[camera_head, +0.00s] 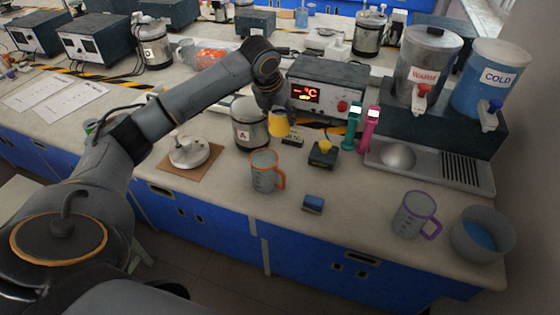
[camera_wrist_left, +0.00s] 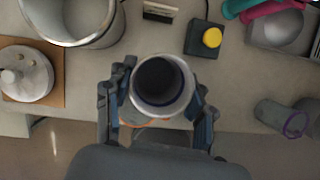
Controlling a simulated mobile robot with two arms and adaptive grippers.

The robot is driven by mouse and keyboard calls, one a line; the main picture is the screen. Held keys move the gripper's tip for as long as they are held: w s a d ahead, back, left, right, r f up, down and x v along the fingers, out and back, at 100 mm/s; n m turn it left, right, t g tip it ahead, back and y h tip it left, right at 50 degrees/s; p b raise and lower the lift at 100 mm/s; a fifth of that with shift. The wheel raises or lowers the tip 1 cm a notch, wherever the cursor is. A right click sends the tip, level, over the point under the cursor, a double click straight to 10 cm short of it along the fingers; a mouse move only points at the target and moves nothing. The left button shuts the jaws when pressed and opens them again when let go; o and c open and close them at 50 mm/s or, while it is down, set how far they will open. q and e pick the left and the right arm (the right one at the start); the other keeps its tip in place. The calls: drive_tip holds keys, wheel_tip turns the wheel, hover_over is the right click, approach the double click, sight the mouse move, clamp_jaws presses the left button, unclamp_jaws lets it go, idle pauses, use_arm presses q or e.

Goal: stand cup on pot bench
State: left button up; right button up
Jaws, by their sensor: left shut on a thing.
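My left gripper (camera_head: 270,105) is shut on a small yellow cup (camera_head: 279,124), held above the near bench (camera_head: 225,180), just right of the pot marked A (camera_head: 250,128). In the left wrist view the cup (camera_wrist_left: 160,87) sits between the fingers (camera_wrist_left: 157,100), its pale round rim and dark inside facing the camera. The pot (camera_wrist_left: 72,22) shows at upper left there, apart from the cup. The fingers partly hide the cup's sides. My right gripper is not in view.
An orange-handled jug (camera_head: 265,172) stands in front of the cup. A yellow-button box (camera_head: 322,154), blue block (camera_head: 313,204), purple-handled jug (camera_head: 413,216) and bowl (camera_head: 482,236) stand rightward. A temperature unit (camera_head: 326,90) stands behind. Bare bench lies around the blue block.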

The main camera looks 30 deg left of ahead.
use_arm(q)
wheel_tip(320, 180, down, 15)
drive_tip(key=shift+p, duration=0.6)
drive_tip(key=shift+f, duration=0.25)
drive_tip(key=shift+f, duration=0.1)
drive_tip(key=o, duration=1.3)
drive_tip(key=shift+r, duration=0.2)
drive_tip(key=v, duration=1.2)
drive_tip(key=shift+b, duration=0.35)
drive_tip(key=shift+d+f, duration=0.1)
